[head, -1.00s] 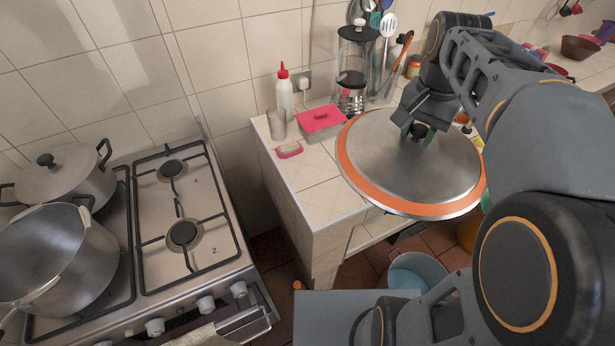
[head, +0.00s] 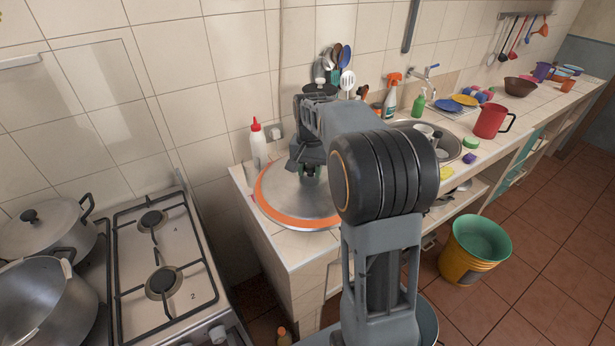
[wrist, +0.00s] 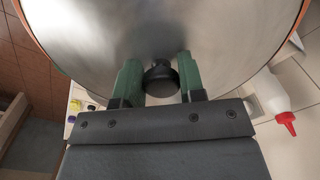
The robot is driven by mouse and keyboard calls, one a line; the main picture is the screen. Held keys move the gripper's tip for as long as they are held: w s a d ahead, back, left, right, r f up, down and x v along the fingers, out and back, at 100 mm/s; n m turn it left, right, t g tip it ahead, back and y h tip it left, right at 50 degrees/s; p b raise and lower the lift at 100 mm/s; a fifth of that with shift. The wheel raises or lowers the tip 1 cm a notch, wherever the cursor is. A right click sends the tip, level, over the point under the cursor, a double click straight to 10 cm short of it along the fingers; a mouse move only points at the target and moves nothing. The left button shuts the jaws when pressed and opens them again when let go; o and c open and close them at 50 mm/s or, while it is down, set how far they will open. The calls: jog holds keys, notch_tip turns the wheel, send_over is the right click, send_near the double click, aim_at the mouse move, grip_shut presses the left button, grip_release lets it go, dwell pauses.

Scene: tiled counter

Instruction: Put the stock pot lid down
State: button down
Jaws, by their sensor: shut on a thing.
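The stock pot lid (head: 285,205) is a wide steel disc with an orange rim band and a black knob (wrist: 161,78). It lies about level over the left end of the tiled counter. I cannot tell whether it touches the counter or hangs just above it. My gripper (head: 309,172) is above the lid's middle, shut on the knob. In the wrist view the green fingers of my gripper (wrist: 160,85) stand on either side of the knob. My arm hides the lid's right part in the head view.
A white bottle with a red cap (head: 258,148) stands close behind the lid. The stove (head: 190,255) is to the left, with a lidded pot (head: 45,240) and an open pot (head: 40,300). Right along the counter are the sink (head: 450,148) and a red jug (head: 490,121).

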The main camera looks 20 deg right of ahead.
aim_at(309, 177)
jog(key=shift+w+d+f+p, duration=0.25)
jog(key=shift+w+f, duration=0.35)
jog(key=shift+f, duration=0.15)
jog(key=shift+w+d+f+p, duration=0.1)
jog(key=shift+w+d+f, duration=0.1)
jog(key=shift+w+f, duration=0.45)
notch_tip(309, 177, down, 2)
jog(key=shift+f, duration=0.65)
jog(key=shift+f, duration=0.15)
jog(key=shift+f, duration=0.5)
jog(key=c, duration=0.7)
grip_release()
jog(key=shift+r, duration=0.1)
